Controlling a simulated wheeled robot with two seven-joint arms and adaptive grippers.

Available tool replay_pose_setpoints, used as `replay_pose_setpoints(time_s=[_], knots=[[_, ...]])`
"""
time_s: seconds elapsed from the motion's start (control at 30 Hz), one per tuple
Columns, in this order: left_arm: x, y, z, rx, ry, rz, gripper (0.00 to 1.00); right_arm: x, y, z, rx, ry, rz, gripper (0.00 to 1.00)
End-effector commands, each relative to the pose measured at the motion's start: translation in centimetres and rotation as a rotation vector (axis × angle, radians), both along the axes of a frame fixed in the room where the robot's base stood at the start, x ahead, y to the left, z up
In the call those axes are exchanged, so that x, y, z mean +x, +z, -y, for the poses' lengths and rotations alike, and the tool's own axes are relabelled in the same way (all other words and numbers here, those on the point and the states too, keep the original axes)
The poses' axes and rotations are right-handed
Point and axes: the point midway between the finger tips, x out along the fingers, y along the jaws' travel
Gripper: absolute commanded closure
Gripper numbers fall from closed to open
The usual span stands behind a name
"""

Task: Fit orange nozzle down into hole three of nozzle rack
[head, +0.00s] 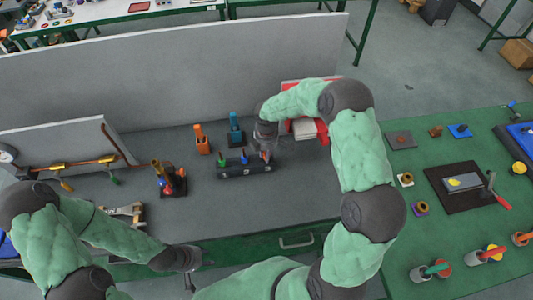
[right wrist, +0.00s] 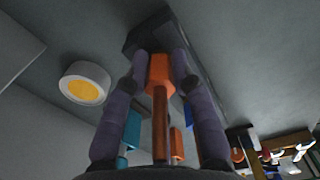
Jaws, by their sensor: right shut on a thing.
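The nozzle rack (head: 240,171) is a dark block on the grey bench in the head view. A green nozzle (head: 221,160) and a blue nozzle (head: 243,157) stand upright in it. My right gripper (head: 265,153) is over the rack's right end. In the right wrist view my right gripper (right wrist: 160,78) is shut on the orange nozzle (right wrist: 160,70), with the rack (right wrist: 143,36) just beyond its fingertips. Whether the nozzle has entered a hole is hidden. My left gripper (head: 188,275) is low in the head view, away from the rack; its fingers are unclear.
An orange tool (head: 201,139) and a blue tool (head: 235,130) stand behind the rack. A small stand with coloured handles (head: 171,182) is to the left. A red and white object (head: 306,129) is beside my right arm. The bench in front of the rack is clear.

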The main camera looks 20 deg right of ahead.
Motion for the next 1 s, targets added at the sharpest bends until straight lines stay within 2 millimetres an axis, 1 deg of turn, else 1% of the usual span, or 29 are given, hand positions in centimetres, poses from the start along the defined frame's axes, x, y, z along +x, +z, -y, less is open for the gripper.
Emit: replay_pose_setpoints(time_s=[0.1,0.13,0.17,0.2,0.23,0.53,0.67,0.77,1.0], knots=[[0.0,-0.2,0.0,0.000,0.000,0.000,0.60,0.0,-0.3,0.0,0.000,0.000,0.000,1.00],[0.0,-0.2,0.0,0.000,0.000,0.000,0.60,0.0,-0.3,0.0,0.000,0.000,0.000,0.69],[0.0,-0.2,0.0,0.000,0.000,0.000,0.60,0.0,-0.2,0.0,0.000,0.000,0.000,0.60],[0.0,-0.2,0.0,0.000,0.000,0.000,0.60,0.0,-0.2,0.0,0.000,0.000,0.001,0.49],[0.0,-0.1,0.0,0.000,0.000,0.000,0.60,0.0,-0.2,0.0,0.000,0.000,0.000,0.47],[0.0,-0.1,0.0,0.000,0.000,0.000,0.60,0.0,-0.2,0.0,0.000,0.000,0.000,0.47],[0.0,-0.1,0.0,0.000,0.000,0.000,0.60,0.1,0.6,0.0,-0.001,0.001,0.003,0.47],[0.0,-0.1,0.0,0.000,0.000,0.000,0.60,0.1,1.9,0.0,-0.001,0.001,0.004,0.47],[0.0,-0.1,0.0,0.000,0.000,0.000,0.60,0.1,6.7,0.0,0.000,0.000,0.004,0.47]])
